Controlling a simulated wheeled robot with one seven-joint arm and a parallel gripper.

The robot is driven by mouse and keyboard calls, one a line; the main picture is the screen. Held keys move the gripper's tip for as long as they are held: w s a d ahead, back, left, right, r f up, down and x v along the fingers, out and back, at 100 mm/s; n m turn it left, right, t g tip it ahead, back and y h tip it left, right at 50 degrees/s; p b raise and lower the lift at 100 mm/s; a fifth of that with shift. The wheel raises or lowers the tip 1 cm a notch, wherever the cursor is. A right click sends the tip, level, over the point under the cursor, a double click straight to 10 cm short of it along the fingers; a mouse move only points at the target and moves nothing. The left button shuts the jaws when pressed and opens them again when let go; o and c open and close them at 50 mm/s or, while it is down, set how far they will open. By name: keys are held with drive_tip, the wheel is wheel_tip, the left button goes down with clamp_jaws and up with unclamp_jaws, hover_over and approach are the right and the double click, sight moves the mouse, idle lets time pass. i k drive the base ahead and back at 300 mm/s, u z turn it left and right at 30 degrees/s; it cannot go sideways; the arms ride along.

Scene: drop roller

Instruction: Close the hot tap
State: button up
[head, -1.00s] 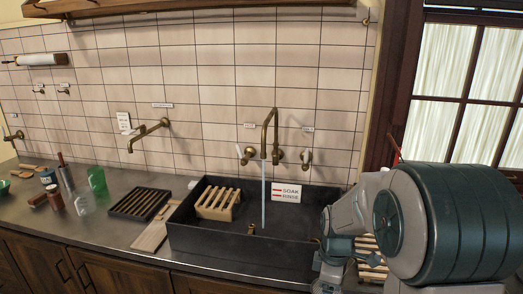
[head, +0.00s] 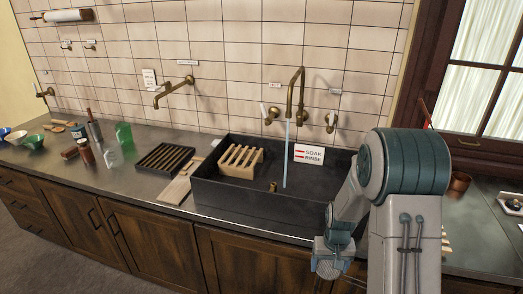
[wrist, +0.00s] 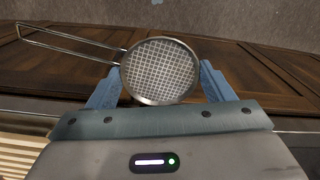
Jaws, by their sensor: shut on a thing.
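A brass spout (head: 298,75) rises over the dark sink (head: 300,205), and a stream of water (head: 286,155) runs from it. A left tap handle (head: 267,114) with a pale lever and a right tap handle (head: 331,121) flank the spout. Their small wall labels are too small to read, so I cannot tell which is hot. My gripper (wrist: 160,75) is shut on a round wire strainer (wrist: 160,70), whose long handle points left in the wrist view. In the head view my arm is right of the sink, away from both handles, and the fingers are not clear.
A wooden rack (head: 241,160) and a "SOAK / RINSE" sign (head: 309,154) are at the sink. Another brass spout (head: 176,91) is on the wall to the left. A black slatted tray (head: 165,158), a green glass (head: 124,135) and jars stand left on the counter. Wooden cabinets line the front.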

sight(267, 123)
drive_tip(key=u, duration=1.75)
drive_tip(key=i, duration=1.25)
drive_tip(key=u, duration=2.45)
